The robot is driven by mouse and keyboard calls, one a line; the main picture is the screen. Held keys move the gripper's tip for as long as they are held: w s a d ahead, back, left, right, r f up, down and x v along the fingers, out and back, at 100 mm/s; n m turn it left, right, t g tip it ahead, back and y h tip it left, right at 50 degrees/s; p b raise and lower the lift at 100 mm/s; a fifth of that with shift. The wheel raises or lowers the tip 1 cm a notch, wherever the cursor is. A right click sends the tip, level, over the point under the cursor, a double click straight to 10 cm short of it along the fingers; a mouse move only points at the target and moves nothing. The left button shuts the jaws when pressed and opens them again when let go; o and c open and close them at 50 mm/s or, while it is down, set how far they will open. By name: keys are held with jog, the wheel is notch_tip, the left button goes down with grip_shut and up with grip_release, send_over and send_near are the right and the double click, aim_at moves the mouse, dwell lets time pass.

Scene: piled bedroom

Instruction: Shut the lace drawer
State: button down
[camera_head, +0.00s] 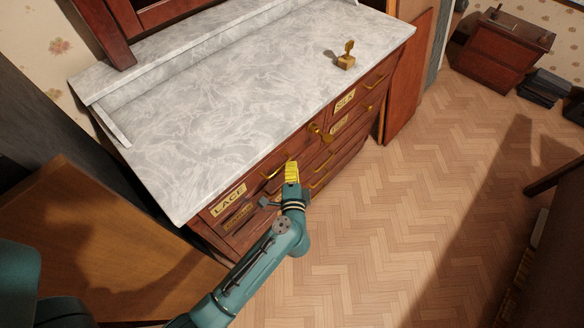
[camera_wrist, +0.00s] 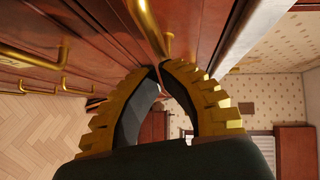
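The lace drawer (camera_head: 250,187) is the top left drawer of a dark red wooden cabinet, with a brass LACE plate (camera_head: 228,200) and a brass pull (camera_head: 278,169). Its front looks close to flush under the marble top; any small gap is hard to tell. My gripper (camera_head: 291,168), with yellow ridged fingers, is in front of the drawer's right part, beside the pull. In the wrist view the fingertips (camera_wrist: 161,70) come almost together with nothing held between them. A brass pull (camera_wrist: 149,30) passes just beyond the tips; contact cannot be told.
The marble top (camera_head: 240,85) overhangs the drawers and bears a small brass stamp-like object (camera_head: 346,56). The SILK drawer (camera_head: 358,95) is at the right, with a brass knob (camera_head: 317,130) between the two. The parquet (camera_head: 400,220) in front is clear.

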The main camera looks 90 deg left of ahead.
jog(key=shift+w, duration=0.1)
jog(key=w+d+r+p, duration=0.1)
jog(key=w+d+r, duration=0.1)
jog(key=d, duration=1)
jog(key=shift+w+d, duration=0.35)
